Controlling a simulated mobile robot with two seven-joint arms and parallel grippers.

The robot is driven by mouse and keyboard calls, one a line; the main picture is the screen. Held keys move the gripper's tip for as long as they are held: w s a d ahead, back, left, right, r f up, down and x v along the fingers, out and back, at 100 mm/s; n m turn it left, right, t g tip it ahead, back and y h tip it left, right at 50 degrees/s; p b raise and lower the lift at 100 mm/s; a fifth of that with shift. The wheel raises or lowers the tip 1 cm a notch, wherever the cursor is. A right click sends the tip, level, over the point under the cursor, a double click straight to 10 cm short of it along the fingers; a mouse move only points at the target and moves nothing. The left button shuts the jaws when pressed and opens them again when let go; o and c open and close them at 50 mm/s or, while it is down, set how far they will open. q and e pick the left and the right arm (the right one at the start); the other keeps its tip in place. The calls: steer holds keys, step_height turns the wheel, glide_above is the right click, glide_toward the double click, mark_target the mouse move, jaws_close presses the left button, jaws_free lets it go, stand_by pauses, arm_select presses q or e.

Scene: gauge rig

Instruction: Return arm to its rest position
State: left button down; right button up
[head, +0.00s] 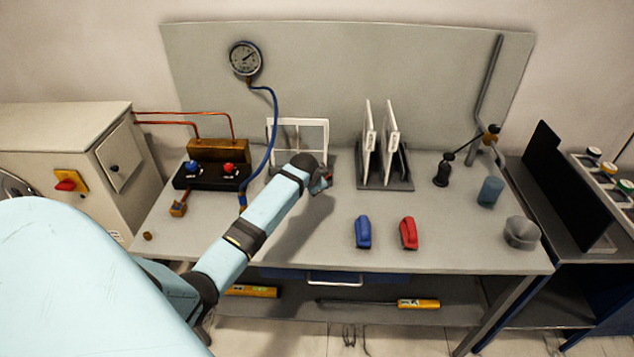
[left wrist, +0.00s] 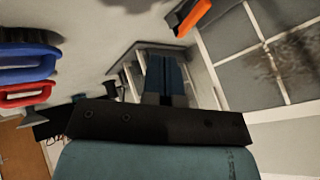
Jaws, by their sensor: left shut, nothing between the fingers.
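My left arm (head: 250,230) is light blue with dark joint bands. It comes in from the lower left in the head view and reaches out over the middle of the bench. My left gripper (head: 322,184) is at its end, in front of the white frame (head: 300,122), and is shut with nothing held. The gripper is small and partly hidden by the wrist in the head view. In the left wrist view a dark bar (left wrist: 160,125) and a teal surface fill the bottom. My right gripper is not in view.
A blue handle (head: 363,232) and a red handle (head: 408,233) lie on the bench (head: 300,245) to the right of the arm. A valve block with a blue hose to the gauge (head: 245,58) is behind left. White plates (head: 390,145) stand in a rack at right.

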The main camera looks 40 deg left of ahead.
arm_select(q)
steer(key=shift+r, duration=0.1)
steer(key=shift+t+h, duration=0.4)
steer(key=shift+t, duration=0.1)
steer(key=s+d+f, duration=0.4)
steer(key=d, duration=0.1)
steer(key=s+d+f, duration=0.2)
steer(key=shift+d, duration=0.2)
steer(key=shift+t+h, duration=0.5)
steer(key=shift+h, duration=0.1)
steer(key=s+d+f, duration=0.1)
steer(key=s+d, duration=0.1)
steer(key=d, duration=0.1)
steer(key=s+d+f, duration=0.1)
steer(key=s+d, duration=0.1)
steer(key=s, duration=0.1)
steer(key=s+d+f, duration=0.1)
steer(key=s+d, duration=0.2)
steer(key=shift+d+f, duration=0.3)
steer(key=shift+f, duration=0.05)
steer(key=s+d+r+n+t+h, duration=0.1)
steer(key=s+d+h, duration=0.3)
steer(key=s+d, duration=1.3)
steer(key=shift+s+d+r+n+t, duration=0.3)
steer(key=shift+s+r+t, duration=0.35)
steer(key=shift+s, duration=0.55)
